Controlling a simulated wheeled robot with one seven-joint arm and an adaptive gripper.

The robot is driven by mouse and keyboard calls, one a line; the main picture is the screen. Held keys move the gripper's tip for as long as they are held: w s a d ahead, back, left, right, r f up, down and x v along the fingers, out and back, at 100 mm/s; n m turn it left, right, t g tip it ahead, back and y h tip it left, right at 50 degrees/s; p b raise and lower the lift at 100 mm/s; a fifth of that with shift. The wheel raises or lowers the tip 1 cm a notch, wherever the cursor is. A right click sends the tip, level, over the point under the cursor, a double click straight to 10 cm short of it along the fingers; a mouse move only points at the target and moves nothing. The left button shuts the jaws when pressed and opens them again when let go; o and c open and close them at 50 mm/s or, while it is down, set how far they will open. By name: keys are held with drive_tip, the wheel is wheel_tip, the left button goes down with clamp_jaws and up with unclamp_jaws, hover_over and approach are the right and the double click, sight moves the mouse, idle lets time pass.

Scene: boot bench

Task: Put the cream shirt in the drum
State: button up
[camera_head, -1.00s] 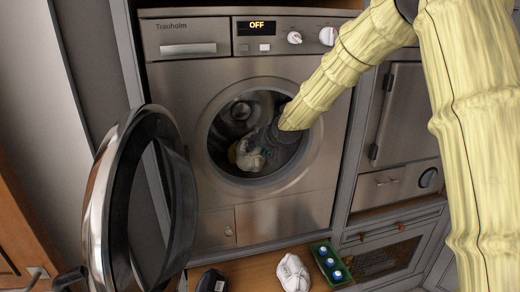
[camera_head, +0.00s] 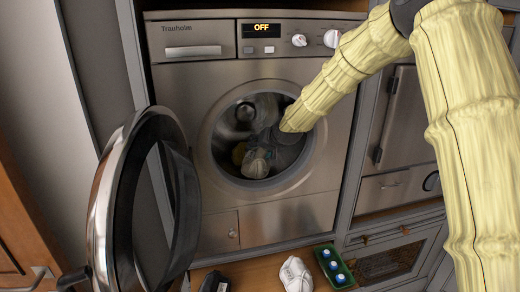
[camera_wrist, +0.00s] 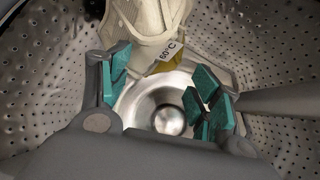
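The washer drum (camera_head: 284,178) is open at the front, and my arm reaches in through its opening. The cream shirt (camera_head: 257,164) lies bunched in the drum; in the wrist view the cream cloth (camera_wrist: 140,22) with a "60°C" label hangs at the top, beyond my fingers. My gripper (camera_wrist: 160,92) is inside the drum with its teal pads spread apart. The drum's round metal centre shows between them, and I see no cloth clamped. In the head view the fingers are mostly hidden by the wrist and the shirt.
The round washer door (camera_head: 112,205) stands open at the left. A small yellowish item (camera_head: 239,152) shows in the drum beside the shirt. Below the washer are a dark item (camera_head: 214,282), a white cloth-like item (camera_head: 295,274) and a green tray (camera_head: 349,282) of blue-capped bottles.

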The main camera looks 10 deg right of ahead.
drive_tip(key=v, duration=1.2)
drive_tip(key=shift+w, duration=0.1)
idle(0.6)
